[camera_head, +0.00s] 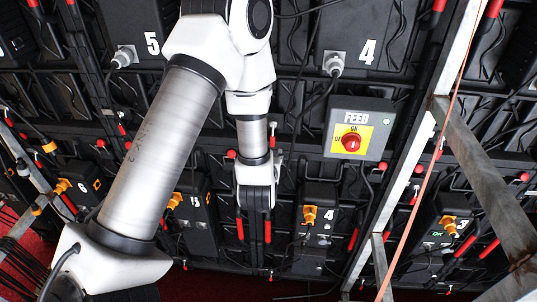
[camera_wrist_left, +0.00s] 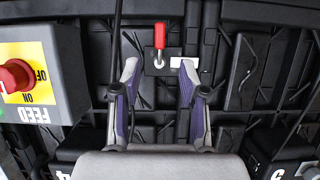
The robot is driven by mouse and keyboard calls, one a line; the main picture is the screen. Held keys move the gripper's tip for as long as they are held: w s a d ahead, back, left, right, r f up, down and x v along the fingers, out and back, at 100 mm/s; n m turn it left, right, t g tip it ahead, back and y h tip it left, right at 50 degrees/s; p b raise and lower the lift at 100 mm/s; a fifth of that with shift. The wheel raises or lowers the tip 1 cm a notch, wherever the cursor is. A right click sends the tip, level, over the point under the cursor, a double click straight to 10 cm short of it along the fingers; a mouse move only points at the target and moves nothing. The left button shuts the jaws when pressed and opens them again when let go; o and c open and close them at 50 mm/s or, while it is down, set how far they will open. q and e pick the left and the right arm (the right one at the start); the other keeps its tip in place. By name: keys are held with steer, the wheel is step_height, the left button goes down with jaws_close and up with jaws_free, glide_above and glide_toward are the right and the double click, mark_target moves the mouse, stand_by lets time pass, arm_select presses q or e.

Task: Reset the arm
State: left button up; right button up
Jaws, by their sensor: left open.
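My left arm (camera_head: 160,150) comes in from the lower left, bends at the top and reaches down to my left gripper (camera_head: 255,205) in front of the video wall's back. In the left wrist view my left gripper (camera_wrist_left: 159,80) has its two purple-grey fingers spread apart with nothing between them. A red-tipped lever (camera_wrist_left: 159,38) on the black panel appears beyond the gap between the fingertips. It looks apart from them, but the distance is hard to tell. My right gripper is not in view.
A grey FEED box (camera_head: 381,112) with a red knob (camera_head: 352,141) on a yellow plate is right of my gripper. It also shows in the left wrist view (camera_wrist_left: 68,60), upside down. Orange connectors (camera_head: 309,215), cables and metal struts (camera_head: 483,180) crowd the right and lower areas.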

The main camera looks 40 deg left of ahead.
arm_select(q)
steer(key=shift+a, duration=0.1)
stand_by(0.3)
steer(key=s+d+f+m+g+h+b, duration=0.2)
steer(key=s+d+f+b, duration=0.3)
steer(key=f, duration=0.8)
steer(key=s+d+f+m+g+h+b, duration=0.1)
steer(key=s+f+m+g+h+b, duration=0.15)
steer(key=s+f, duration=0.75)
steer(key=s+d+f+g+h, duration=0.1)
steer(key=s+d+f+g, duration=0.2)
steer(key=s+f, duration=0.2)
steer(key=s+d+f+m+g+h+b, duration=0.1)
steer(key=s+d+f+g+h, duration=0.1)
steer(key=s+d+f+g, duration=0.2)
step_height(320, 180, down, 2)
steer(key=shift+s+f, duration=0.25)
steer(key=shift+s, duration=0.9)
